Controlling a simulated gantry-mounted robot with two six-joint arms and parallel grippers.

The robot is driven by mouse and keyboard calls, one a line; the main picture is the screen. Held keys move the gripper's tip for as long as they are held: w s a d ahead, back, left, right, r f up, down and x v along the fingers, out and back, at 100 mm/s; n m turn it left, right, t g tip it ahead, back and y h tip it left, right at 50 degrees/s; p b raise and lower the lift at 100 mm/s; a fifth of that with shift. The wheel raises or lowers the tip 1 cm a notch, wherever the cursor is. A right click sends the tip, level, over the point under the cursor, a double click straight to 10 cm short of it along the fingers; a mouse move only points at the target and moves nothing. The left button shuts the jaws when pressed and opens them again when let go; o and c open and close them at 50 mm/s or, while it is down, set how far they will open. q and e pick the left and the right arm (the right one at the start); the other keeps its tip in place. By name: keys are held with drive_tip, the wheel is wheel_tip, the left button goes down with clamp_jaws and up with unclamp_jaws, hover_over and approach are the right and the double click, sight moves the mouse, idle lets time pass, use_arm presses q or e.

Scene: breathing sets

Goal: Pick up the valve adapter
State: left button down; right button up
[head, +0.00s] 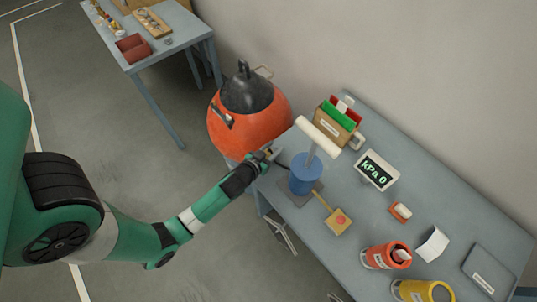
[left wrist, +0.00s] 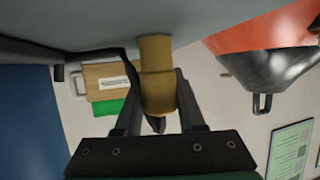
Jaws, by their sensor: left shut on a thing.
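The valve adapter (left wrist: 156,75) is a stubby brass-coloured cylinder with a wider collar, in the middle of the left wrist view. My left gripper (left wrist: 158,98) has one finger on each side of it and is shut on it. In the head view my left gripper (head: 266,156) is at the table's left edge, between the orange round vessel and the blue pump. The adapter is too small to make out clearly there. A dark hose (left wrist: 105,50) runs close beside the adapter in the wrist view. My right gripper is not in view.
The orange vessel (head: 272,118) with a black top stands just behind the gripper. The blue pump (head: 306,174) with a cream handle stands to its right. Beyond are a file box (head: 333,128), a kPa display (head: 377,170), and orange (head: 384,256) and yellow (head: 412,290) cylinders.

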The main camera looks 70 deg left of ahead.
use_arm(q)
wheel_tip(320, 180, up, 10)
drive_tip(key=p, duration=0.4)
idle(0.3)
